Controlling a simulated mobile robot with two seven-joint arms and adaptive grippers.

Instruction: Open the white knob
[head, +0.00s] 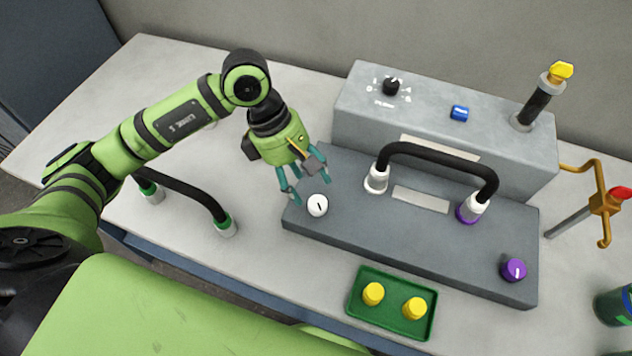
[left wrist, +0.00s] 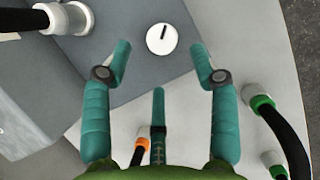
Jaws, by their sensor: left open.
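The white knob (head: 317,205) is a small round dial with a dark line on it, on the left end of the dark grey panel (head: 400,238). In the left wrist view the knob (left wrist: 162,38) lies just beyond and between the fingertips, and its black line is in plain sight. My left gripper (head: 307,178) is open, with teal fingers, and hangs above and beside the knob. In the left wrist view its fingers (left wrist: 161,58) are spread apart with nothing between them. My right gripper is not in view.
A black hose (head: 437,160) arches over the panel. A purple knob (head: 513,269) is at the panel's right end. A taller grey box (head: 440,120) stands behind. A green tray (head: 391,325) with yellow caps lies in front. Another hose (head: 185,186) lies left on the table.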

